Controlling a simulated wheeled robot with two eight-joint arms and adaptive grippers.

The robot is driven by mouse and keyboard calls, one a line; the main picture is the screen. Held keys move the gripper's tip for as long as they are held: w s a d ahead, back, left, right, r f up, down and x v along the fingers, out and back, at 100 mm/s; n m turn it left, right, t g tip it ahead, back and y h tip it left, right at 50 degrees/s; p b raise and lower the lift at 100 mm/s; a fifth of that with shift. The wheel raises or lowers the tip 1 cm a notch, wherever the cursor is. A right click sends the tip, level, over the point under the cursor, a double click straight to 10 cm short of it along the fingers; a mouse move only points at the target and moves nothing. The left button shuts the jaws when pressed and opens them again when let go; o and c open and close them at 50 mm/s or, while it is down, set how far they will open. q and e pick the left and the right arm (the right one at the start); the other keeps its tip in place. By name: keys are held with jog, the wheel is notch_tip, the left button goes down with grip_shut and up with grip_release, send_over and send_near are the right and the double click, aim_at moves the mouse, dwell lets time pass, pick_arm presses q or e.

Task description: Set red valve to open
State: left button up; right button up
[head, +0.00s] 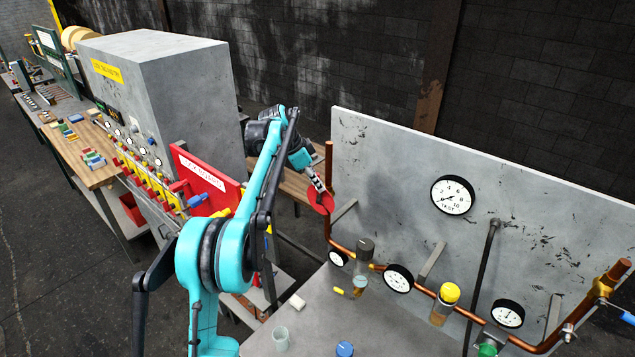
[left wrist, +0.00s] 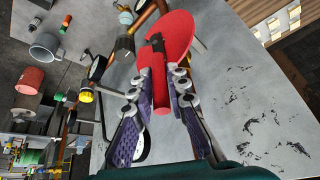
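The red valve (head: 321,201) is a round red disc on the vertical copper pipe at the left edge of the grey panel. In the left wrist view the red valve (left wrist: 176,30) shows large, with a red handle reaching back between the fingers. My left gripper (head: 318,184) is at the valve; in the left wrist view its fingers (left wrist: 161,78) lie close along both sides of the handle, seemingly touching it. A dark piece in front of the disc is partly hidden by the fingers. My right gripper is not in view.
The grey panel (head: 540,215) carries a large gauge (head: 452,195). Along the copper pipe are smaller gauges (head: 397,278) and a yellow-capped valve (head: 449,293). A cup (head: 281,338) and a blue knob (head: 345,349) are on the bench.

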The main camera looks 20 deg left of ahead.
pick_arm(q)
jog(key=o, duration=0.3)
jog(key=shift+a+f, duration=0.1)
jog(key=shift+a, duration=0.05)
jog(key=v, duration=1.2)
